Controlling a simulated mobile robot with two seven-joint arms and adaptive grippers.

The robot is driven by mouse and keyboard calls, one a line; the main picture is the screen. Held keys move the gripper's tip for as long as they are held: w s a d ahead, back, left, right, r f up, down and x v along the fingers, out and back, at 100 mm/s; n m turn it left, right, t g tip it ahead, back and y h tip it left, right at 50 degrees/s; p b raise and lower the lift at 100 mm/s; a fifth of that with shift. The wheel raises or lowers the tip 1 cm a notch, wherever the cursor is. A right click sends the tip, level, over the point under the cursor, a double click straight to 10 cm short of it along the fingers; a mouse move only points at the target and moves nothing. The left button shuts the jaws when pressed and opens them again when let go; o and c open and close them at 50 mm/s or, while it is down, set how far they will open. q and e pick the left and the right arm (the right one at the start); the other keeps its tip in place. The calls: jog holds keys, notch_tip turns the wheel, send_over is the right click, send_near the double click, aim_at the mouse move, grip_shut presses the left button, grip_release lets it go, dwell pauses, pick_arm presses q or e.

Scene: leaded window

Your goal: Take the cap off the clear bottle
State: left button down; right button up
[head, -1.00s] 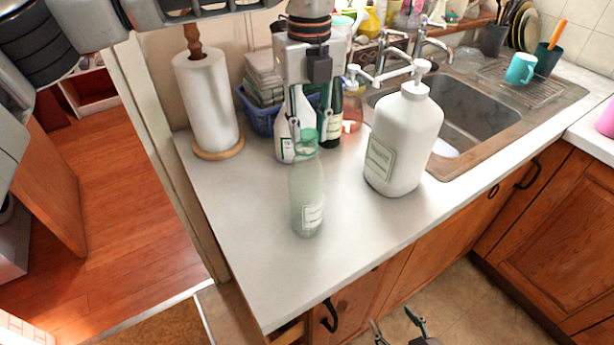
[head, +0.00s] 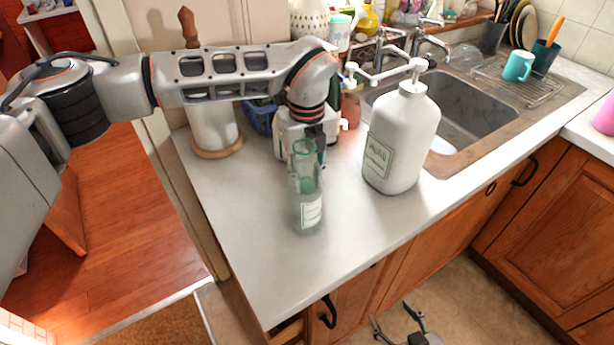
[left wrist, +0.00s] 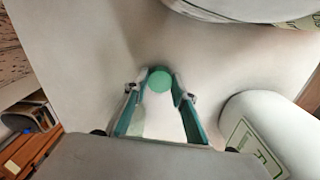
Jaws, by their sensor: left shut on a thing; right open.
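The clear bottle (head: 308,212) stands upright on the counter, pale and see-through with a white label. My left gripper (head: 307,178) comes down over its top from above, and its teal-padded fingers hide much of the neck. In the left wrist view, the round green cap (left wrist: 160,81) sits between the fingertips of my left gripper (left wrist: 160,76), which is shut on it. I cannot tell whether the cap is still seated on the bottle. My right gripper (head: 391,316) is open and empty, low at the bottom edge, in front of the cupboards.
A big white pump bottle (head: 400,140) stands close on the right, before the sink (head: 470,100). The paper towel roll (head: 213,125) and blue basket (head: 260,118) are behind, partly hidden by my left arm. The counter (head: 245,235) is bare at the front left.

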pick_arm(q)
jog(key=shift+r, duration=0.1)
jog(key=c, duration=1.6)
grip_release()
jog(key=shift+c, duration=0.2)
